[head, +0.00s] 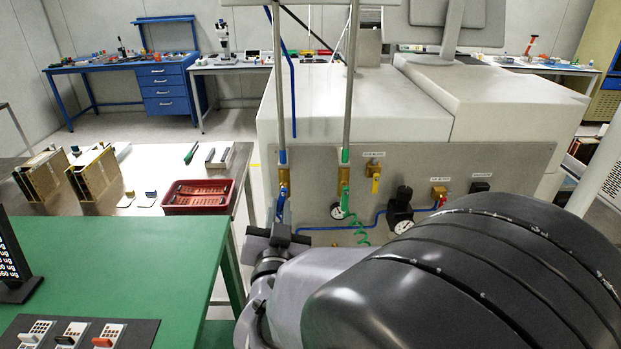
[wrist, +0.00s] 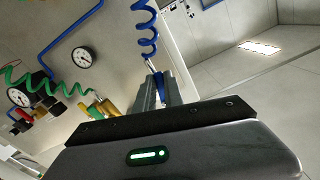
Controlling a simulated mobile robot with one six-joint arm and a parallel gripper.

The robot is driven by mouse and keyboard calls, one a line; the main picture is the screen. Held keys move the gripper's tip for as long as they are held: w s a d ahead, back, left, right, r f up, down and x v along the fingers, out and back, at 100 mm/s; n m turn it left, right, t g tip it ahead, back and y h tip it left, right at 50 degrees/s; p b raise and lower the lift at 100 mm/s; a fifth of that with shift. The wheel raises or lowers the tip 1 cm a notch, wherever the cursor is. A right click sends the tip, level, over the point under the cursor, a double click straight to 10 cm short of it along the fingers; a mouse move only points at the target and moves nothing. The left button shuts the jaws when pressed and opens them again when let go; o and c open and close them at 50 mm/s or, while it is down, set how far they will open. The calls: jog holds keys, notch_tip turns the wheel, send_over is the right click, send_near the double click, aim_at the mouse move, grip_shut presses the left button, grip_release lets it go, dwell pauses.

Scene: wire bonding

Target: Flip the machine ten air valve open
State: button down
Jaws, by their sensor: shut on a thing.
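A valve with a blue lever (head: 281,205) sits on the left of the machine's front panel, below a grey pipe with a blue band. The lever hangs down from its brass body. My gripper (head: 279,228) is at the lever's lower end, in front of the panel. In the wrist view, my gripper's fingers (wrist: 157,92) are closed around the blue lever (wrist: 160,83), hiding part of it. The labels are too small to read.
A black regulator with a gauge (head: 401,215) and blue and green hoses lie right of my gripper. A green table (head: 180,255) stands at left. A red tray (head: 197,209) rests on a side bench behind it. A coiled blue hose (wrist: 147,28) hangs near the fingers.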

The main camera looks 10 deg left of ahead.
jog(key=n+b, duration=0.1)
jog(key=d+n+b, duration=0.1)
jog(key=n+b, duration=0.1)
jog(key=shift+w, duration=0.15)
jog(key=c, duration=1.4)
grip_release()
jog(key=shift+c, duration=0.2)
jog(key=shift+f, duration=0.1)
